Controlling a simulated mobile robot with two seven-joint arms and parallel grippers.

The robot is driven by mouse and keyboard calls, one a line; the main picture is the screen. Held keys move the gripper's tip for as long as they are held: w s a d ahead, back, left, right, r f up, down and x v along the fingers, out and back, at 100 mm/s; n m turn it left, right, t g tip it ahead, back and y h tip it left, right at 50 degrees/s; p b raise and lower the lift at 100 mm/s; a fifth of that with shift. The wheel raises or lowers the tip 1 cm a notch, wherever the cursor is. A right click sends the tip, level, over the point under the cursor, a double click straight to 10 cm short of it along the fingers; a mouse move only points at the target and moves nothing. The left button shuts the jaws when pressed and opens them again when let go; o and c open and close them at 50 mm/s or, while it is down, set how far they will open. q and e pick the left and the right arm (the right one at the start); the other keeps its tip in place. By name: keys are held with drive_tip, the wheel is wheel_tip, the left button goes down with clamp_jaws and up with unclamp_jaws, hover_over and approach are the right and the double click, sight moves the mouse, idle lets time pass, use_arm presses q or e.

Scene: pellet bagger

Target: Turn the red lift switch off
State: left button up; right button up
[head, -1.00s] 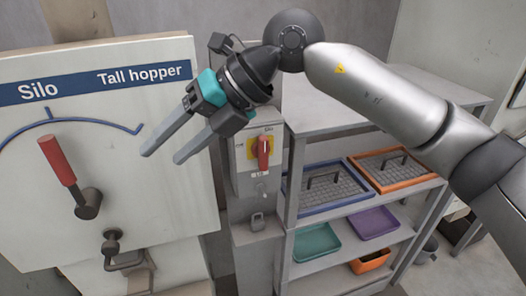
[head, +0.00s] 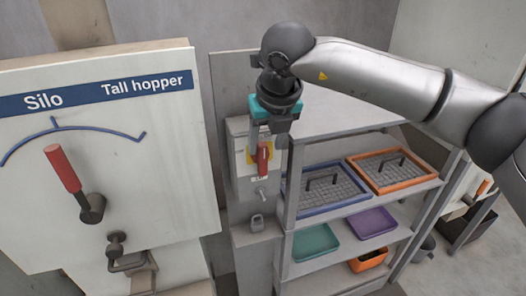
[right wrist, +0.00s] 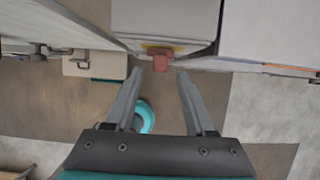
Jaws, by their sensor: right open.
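The red lift switch (head: 264,158) is a red handle on a yellow plate, on the front of a grey box on a post in the head view. The handle stands about upright. In the right wrist view the red handle (right wrist: 166,61) shows beyond the fingertips, roughly midway between them. My right gripper (head: 262,150) points down in front of the switch's upper part and covers some of the yellow plate. Its fingers (right wrist: 160,72) are apart with nothing between them. I cannot tell whether a finger touches the handle. My left gripper is not in view.
A white panel (head: 150,190) labelled Silo and Tall hopper stands at the left with a red-handled lever (head: 62,168). A grey shelf (head: 345,258) at the right holds blue-rimmed (head: 325,210) and orange-rimmed (head: 410,187) trays and several bins.

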sight(264, 151)
drive_tip(key=p+x, duration=0.1)
drive_tip(key=x, duration=0.4)
drive_tip(key=shift+w+f, duration=0.1)
drive_tip(key=shift+f, duration=0.25)
drive_tip(key=shift+c, duration=0.3)
clamp_jaws()
